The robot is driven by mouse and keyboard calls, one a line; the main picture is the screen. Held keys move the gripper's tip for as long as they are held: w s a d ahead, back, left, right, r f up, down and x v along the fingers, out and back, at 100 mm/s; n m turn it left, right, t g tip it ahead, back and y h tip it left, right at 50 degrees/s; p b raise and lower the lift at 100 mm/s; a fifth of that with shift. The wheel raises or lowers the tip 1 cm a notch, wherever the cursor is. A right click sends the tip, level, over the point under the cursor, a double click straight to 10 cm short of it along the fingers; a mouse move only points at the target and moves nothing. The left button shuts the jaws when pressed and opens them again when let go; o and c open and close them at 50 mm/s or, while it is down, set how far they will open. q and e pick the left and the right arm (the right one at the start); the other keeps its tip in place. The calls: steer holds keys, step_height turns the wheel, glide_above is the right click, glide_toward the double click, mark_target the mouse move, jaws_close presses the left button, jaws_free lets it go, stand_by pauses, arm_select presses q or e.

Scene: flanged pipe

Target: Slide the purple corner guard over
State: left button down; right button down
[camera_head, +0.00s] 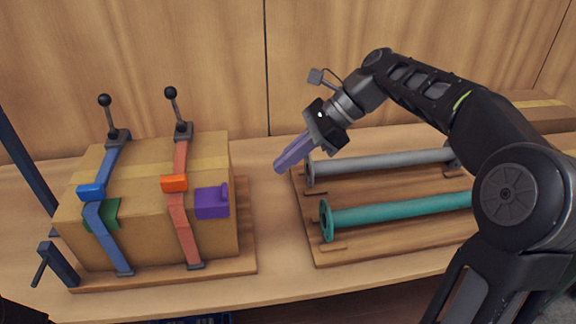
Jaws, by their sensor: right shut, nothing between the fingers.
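The purple corner guard (211,203) sits at the top front edge of the cardboard box (130,246), to the right of the red-orange strap (184,238) and apart from it. A green guard (102,216) lies partly hidden under the blue strap (110,244). My right gripper (281,167) has lilac fingers. It is shut and empty, in the air to the right of the box and above the bench. It is apart from the purple guard. My left gripper is not in view.
A grey pipe (385,164) and a teal flanged pipe (400,210) lie on a wooden board (345,250) at the right. The bench between box and board is clear.

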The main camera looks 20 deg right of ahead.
mark_target(195, 201)
arm_select(q)
steer(key=shift+p, duration=0.55)
arm_select(e)
steer(key=shift+w+a+f, duration=0.4)
steer(key=shift+a+f, duration=0.5)
steer(key=shift+a, duration=0.6)
steer(key=shift+w+a+f, duration=0.35)
steer(key=shift+a+f, duration=0.5)
steer(key=shift+a, duration=0.65)
steer(key=shift+w+a+f, duration=0.4)
steer(key=shift+a+f, duration=0.5)
steer(key=shift+a, duration=0.6)
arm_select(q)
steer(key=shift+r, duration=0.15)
arm_select(e)
steer(key=shift+a, duration=0.15)
